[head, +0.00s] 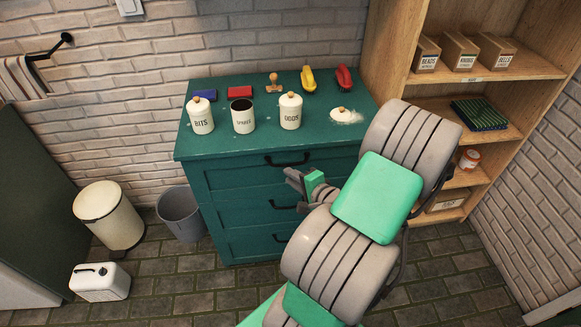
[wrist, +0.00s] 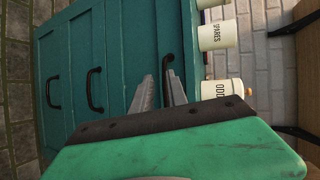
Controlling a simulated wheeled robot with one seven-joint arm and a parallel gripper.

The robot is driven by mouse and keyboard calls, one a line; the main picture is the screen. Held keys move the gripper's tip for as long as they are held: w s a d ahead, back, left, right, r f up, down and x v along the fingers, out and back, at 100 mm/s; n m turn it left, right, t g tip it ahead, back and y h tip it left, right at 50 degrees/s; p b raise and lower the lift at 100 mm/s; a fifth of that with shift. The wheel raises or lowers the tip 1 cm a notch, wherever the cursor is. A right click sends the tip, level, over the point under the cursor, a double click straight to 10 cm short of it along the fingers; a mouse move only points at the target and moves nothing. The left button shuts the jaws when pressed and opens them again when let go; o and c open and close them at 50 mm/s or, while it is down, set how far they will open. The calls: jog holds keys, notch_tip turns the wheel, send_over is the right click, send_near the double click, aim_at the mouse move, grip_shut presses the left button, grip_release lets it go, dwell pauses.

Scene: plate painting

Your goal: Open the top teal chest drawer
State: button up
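The teal chest (head: 230,185) stands against the brick wall, with three drawers stacked in its front, all looking shut. The top drawer's black bar handle (head: 288,161) shows just above my gripper (head: 291,178) in the head view. In the wrist view, turned sideways, this handle (wrist: 168,60) is just beyond the tips of my gripper (wrist: 162,78), roughly in line with the right finger. The fingers are apart with nothing between them. The exact gap from fingertips to handle is hard to tell. My arm hides the chest's right front.
The chest top holds jars labelled BITS (head: 201,117), SPARES (head: 242,118) and ODDS (head: 290,113), a loose lid (head: 342,115), a stamp and staplers. A wooden shelf (head: 480,85) stands at right. A grey bucket (head: 180,213) and cream bin (head: 108,215) stand at left.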

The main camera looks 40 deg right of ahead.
aim_at(290, 165)
jog(key=w+d, duration=0.1)
jog(key=w, duration=0.1)
jog(key=w+d+f+m+h, duration=0.1)
jog(key=w+d+f+m, duration=0.1)
jog(key=w+d, duration=0.1)
jog(key=shift+w+d+h+p, duration=0.1)
jog(key=shift+w+h+p, duration=0.2)
jog(key=shift+c, duration=0.5)
grip_shut()
dwell(0.8)
